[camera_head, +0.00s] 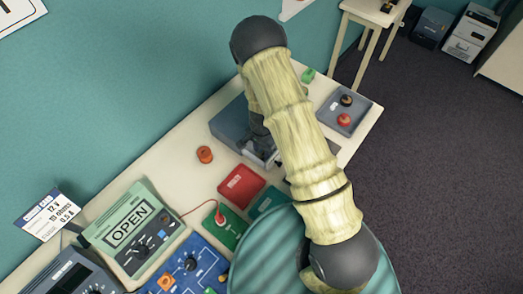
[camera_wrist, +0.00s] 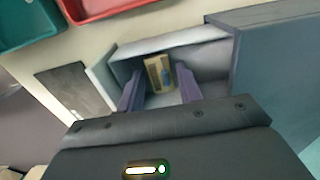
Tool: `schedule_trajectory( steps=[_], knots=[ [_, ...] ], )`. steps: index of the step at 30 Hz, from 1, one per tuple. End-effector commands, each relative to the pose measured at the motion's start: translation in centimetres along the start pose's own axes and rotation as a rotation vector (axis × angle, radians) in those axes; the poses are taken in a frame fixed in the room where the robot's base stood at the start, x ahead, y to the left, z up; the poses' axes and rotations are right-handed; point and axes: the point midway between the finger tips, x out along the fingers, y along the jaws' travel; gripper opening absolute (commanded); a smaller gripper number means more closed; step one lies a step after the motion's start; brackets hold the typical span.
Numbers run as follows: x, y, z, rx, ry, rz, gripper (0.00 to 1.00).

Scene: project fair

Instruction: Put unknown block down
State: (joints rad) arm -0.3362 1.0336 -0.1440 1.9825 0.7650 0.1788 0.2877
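The block (camera_wrist: 159,73), tan with a blue patch, lies inside a pale open-topped compartment (camera_wrist: 170,42) that looks like a drawer beside a blue-grey cabinet (camera_wrist: 275,75). My gripper (camera_wrist: 159,92) reaches in over the near side. Its two purple fingers stand apart, one on each side of the block's line, with visible gaps between them and the block. In the head view the cabinet (camera_head: 229,121) stands on the table, with my gripper (camera_head: 262,150) low at its front; my arm hides part of this area, and the block cannot be seen there.
A red tray (camera_head: 241,187) and a teal tray (camera_head: 268,203) lie close by; the wrist view shows both. A dark flat panel (camera_wrist: 75,92) lies beside the compartment. An orange cylinder (camera_head: 205,154), a grey button box (camera_head: 344,111) and a green meter (camera_head: 135,230) stand on the table (camera_head: 180,140).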

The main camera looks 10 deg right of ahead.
Motion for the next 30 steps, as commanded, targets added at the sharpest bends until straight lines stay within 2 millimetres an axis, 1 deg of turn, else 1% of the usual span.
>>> schedule_trajectory(
  steps=[5, 19, 24, 30],
  knots=[
    [-2.2, -0.1, 0.0, -0.002, 0.002, -0.003, 0.35],
    [-9.6, -0.1, 0.1, -0.003, 0.001, -0.003, 0.35],
    [-11.0, 0.0, 0.1, -0.002, 0.000, 0.000, 0.35],
    [-11.2, 0.0, 0.1, -0.001, -0.001, 0.001, 0.35]
  ],
)
